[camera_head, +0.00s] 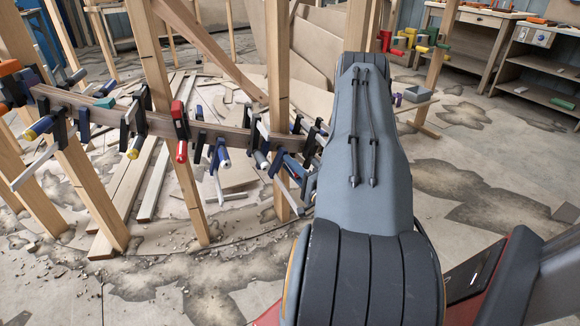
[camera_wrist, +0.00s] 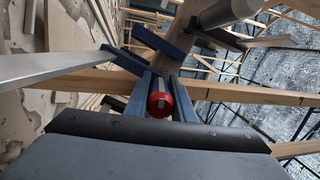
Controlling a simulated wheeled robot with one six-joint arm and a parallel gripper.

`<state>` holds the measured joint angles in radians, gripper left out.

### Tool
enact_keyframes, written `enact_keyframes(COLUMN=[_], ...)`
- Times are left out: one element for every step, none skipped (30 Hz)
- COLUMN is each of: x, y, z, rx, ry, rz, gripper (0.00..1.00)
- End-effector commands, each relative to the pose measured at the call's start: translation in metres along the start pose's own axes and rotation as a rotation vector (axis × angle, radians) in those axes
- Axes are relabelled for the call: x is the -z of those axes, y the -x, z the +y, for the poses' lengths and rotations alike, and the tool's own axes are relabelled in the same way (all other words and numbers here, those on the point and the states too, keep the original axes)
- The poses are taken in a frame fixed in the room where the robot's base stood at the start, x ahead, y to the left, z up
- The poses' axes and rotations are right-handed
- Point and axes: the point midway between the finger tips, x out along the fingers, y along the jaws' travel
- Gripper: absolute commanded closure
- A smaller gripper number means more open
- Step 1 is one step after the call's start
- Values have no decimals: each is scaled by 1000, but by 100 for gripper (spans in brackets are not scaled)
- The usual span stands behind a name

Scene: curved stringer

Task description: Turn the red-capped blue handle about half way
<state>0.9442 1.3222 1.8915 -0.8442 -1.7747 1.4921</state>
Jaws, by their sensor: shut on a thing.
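The red cap (camera_wrist: 159,103) of the handle faces the camera in the wrist view, in the lower middle. It sits between the two blue-grey fingers of my gripper (camera_wrist: 162,88), one on each side. My gripper is shut on the handle. The handle's blue shaft behind the cap is mostly hidden by the cap and the fingers. In the head view I cannot make out the red cap; my arm covers that end of the curved wooden stringer (camera_head: 235,137).
Several other clamps with coloured handles line the stringer, among them a red one (camera_head: 181,125). Wooden posts (camera_head: 278,70) stand close to my arm. In the wrist view a long metal bar (camera_wrist: 55,68) lies left of the fingers and a grey cylinder (camera_wrist: 228,12) lies above.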

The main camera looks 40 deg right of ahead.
Motion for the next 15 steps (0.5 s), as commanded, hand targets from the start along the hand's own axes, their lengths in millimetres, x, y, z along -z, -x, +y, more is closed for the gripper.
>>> enact_keyframes(x=[-2, -2, -2, -2, -2, -2, -2, -2, -1, -1, -1, -1, -1, -1, -1], y=[1, 1, 1, 1, 1, 1, 1, 1, 1, 1, 1, 1, 1, 0, 1], z=[2, 2, 2, 2, 2, 2, 1, 1, 1, 1, 1, 1, 1, 1, 1], rx=[-3, -3, -4, -3, -3, -3, -3, -3, -2, -2, -2, -2, -2, -1, -1], ry=[-3, -3, -3, -3, -3, -3, -2, -2, -2, -1, -1, -1, -1, -1, 0], rz=[-2, -2, -2, -2, -2, -2, -1, -1, -1, -1, -1, -1, -1, -1, -1], gripper=[100, 100, 100, 74, 69, 63, 59, 59, 59, 59, 59, 59, 59, 59, 59])
